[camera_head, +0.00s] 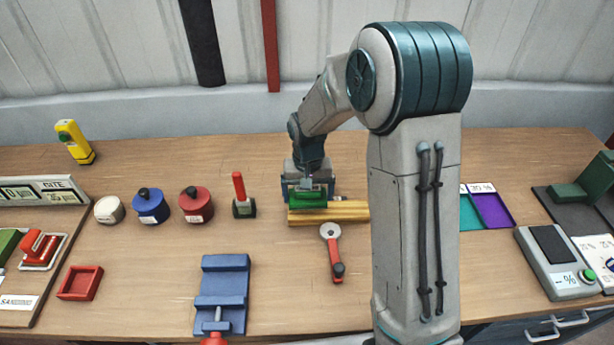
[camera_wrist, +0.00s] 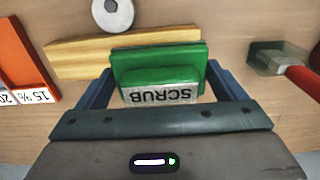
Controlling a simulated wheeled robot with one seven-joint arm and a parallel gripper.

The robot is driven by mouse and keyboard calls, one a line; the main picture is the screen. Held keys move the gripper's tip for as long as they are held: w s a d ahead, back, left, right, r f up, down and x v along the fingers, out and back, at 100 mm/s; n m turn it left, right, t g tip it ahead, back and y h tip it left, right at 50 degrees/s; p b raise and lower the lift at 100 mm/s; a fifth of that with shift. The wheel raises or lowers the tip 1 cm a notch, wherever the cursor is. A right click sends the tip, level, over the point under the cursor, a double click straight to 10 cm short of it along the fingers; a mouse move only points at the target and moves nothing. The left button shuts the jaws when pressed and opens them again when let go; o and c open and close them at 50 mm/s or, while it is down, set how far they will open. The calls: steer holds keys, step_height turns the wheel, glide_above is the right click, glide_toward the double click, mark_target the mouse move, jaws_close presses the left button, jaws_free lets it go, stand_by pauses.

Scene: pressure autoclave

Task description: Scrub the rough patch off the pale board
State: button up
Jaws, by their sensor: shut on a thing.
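The pale board (camera_head: 345,212) is a yellowish wooden plank lying on the table; it also shows in the wrist view (camera_wrist: 75,60). A green scrubber (camera_head: 307,198), labelled SCRUB in the wrist view (camera_wrist: 160,70), is over the board's left end in the head view. My gripper (camera_head: 306,184) is shut on the scrubber, with one blue finger on each side of it in the wrist view (camera_wrist: 160,88). I cannot tell whether the scrubber touches the board. No rough patch shows on the visible part of the board; the scrubber covers part of it.
A grey round-headed tool with a red handle (camera_head: 333,250) lies just in front of the board. A red-handled tool on a dark green base (camera_head: 241,197) stands to the left. A blue vise (camera_head: 222,290) is front left. Colored trays (camera_head: 490,211) lie right, behind my arm.

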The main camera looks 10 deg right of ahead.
steer(key=shift+r+p, duration=1.2)
steer(key=shift+r, duration=1.05)
